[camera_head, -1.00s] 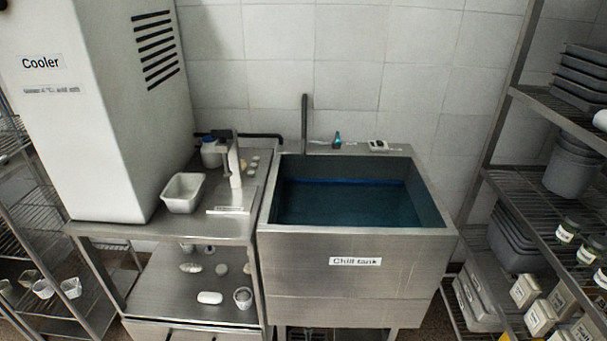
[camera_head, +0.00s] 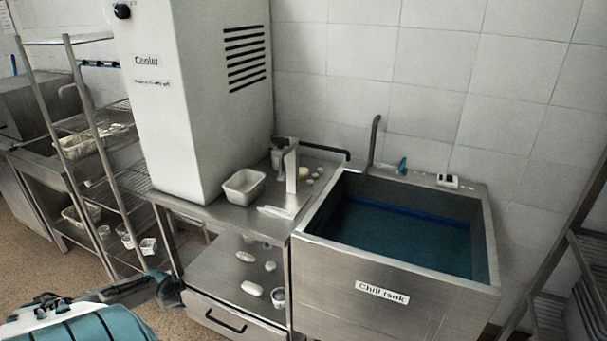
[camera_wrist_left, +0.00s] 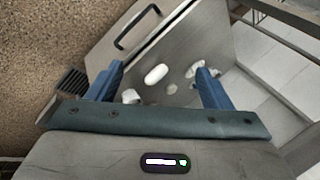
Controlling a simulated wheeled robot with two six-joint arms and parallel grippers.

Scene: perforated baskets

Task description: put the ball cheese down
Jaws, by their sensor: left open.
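My left gripper (camera_head: 166,284) is at the lower left of the head view, in front of the left side of the cooler's table. Its two blue fingers are spread in the left wrist view (camera_wrist_left: 161,72), with nothing held between them. Beyond the fingers, a white oval piece (camera_wrist_left: 155,74) and some smaller pale pieces (camera_wrist_left: 191,70) lie on the table's lower shelf. In the head view the shelf holds a white oval piece (camera_head: 252,288) and another pale piece (camera_head: 246,256). I cannot tell which, if any, is the ball cheese. My right gripper is out of view.
The white cooler (camera_head: 222,100) stands on the steel table, beside a white tub (camera_head: 244,186). The chill tank (camera_head: 372,318), with blue liquid, is to the right. A small cup (camera_head: 278,297) is on the lower shelf. A wire rack (camera_head: 128,178) stands left; brown floor lies before it.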

